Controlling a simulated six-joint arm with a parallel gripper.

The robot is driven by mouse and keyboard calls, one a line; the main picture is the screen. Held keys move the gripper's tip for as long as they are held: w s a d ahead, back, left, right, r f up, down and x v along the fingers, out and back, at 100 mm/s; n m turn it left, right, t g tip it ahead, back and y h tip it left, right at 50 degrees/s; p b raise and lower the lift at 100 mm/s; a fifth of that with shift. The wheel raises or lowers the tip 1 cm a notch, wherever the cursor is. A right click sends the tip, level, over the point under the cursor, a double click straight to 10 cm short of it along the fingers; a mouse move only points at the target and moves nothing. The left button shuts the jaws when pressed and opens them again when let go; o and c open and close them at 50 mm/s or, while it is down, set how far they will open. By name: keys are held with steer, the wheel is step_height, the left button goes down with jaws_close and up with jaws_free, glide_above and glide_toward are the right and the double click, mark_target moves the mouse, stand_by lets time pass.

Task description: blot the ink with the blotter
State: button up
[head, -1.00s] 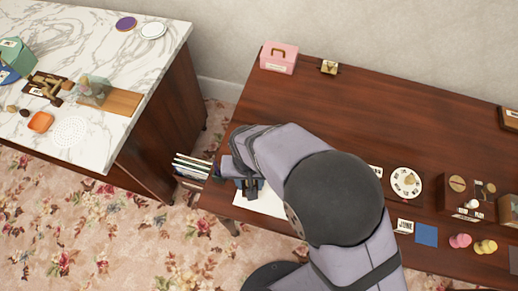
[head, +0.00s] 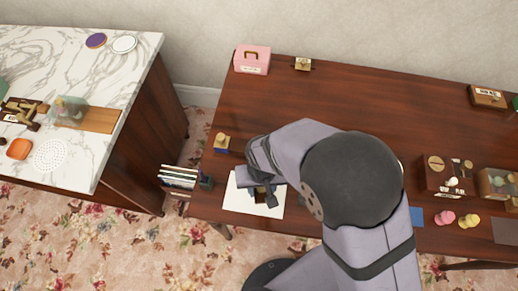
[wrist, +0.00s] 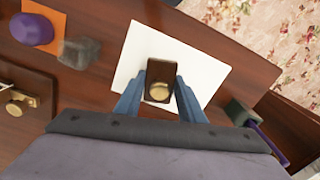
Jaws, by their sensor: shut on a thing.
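A white sheet of paper (head: 240,203) lies on the dark wooden desk near its left front corner. It also shows in the wrist view (wrist: 200,62). The blotter (wrist: 158,72) is a dark brown block with a round brass knob. My gripper (wrist: 160,97) is shut on the blotter, one blue finger on each side. In the head view, my gripper (head: 264,194) is over the right part of the sheet, partly covered by my arm. I cannot tell whether the blotter touches the paper. No ink mark shows on the visible paper; any under the blotter is hidden.
A small wooden-topped block with a blue base (head: 222,143) stands behind the sheet. A small dark block (head: 206,182) is at the desk's left edge. A pink box (head: 252,60) stands at the back. The desk's back middle is clear.

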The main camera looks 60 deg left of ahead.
steer(key=s+a, duration=0.5)
steer(key=shift+s, duration=0.1)
step_height(320, 180, up, 3)
steer(key=shift+a+p, duration=0.1)
steer(key=shift+p, duration=0.7)
steer(key=shift+d+r+p, duration=0.2)
steer(key=shift+r+p, duration=0.45)
step_height(320, 180, up, 4)
steer(key=p, duration=0.3)
steer(key=shift+a, duration=0.1)
